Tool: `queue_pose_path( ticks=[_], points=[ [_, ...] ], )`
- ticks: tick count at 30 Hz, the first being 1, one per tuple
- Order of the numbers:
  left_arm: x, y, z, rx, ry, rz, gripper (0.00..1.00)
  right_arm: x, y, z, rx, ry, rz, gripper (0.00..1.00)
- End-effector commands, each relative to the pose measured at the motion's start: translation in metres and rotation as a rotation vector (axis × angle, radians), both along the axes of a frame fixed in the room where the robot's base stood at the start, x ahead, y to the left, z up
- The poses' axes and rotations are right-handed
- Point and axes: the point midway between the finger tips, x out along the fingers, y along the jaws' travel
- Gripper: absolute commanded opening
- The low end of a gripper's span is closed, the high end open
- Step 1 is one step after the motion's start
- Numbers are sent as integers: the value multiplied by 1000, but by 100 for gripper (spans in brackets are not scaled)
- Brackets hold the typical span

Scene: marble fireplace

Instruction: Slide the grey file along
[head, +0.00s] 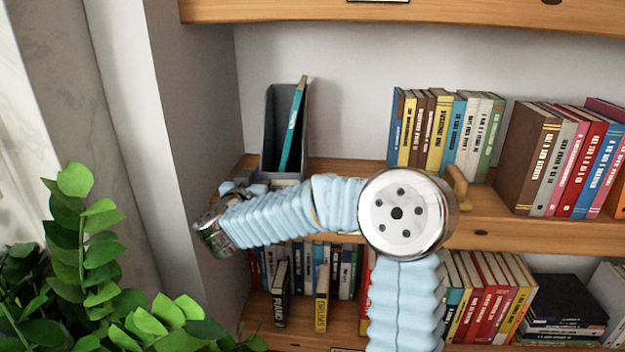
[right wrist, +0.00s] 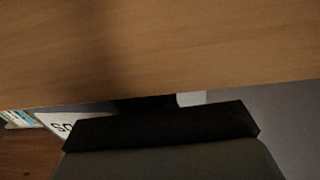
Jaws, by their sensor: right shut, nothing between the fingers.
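The grey file (head: 273,130) stands upright at the left end of the middle shelf, close to the side wall. A teal book (head: 292,125) leans inside it. My right gripper (head: 240,187) is shut and empty, at the left near the file's lower front; my forearm crosses just below and in front of the file. I cannot tell whether it touches the file. In the right wrist view the dark shut fingers (right wrist: 160,127) lie below a wooden board, and the file cannot be made out. My left gripper is not in view.
The middle shelf (head: 350,170) has clear room right of the file, up to a row of coloured books (head: 440,130). More books (head: 322,285) stand on the lower shelf. A leafy plant (head: 100,270) fills the lower left. The side wall (head: 205,90) bounds the shelf.

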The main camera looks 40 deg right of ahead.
Motion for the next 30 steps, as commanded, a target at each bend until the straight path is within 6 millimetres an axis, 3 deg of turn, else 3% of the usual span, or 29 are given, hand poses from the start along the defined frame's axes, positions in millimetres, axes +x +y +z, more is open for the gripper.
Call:
queue_pose_path(
  ticks=[30],
  points=[
    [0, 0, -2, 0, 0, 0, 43, -55, -47, 0, 0, 0, -4, 0]
  ],
)
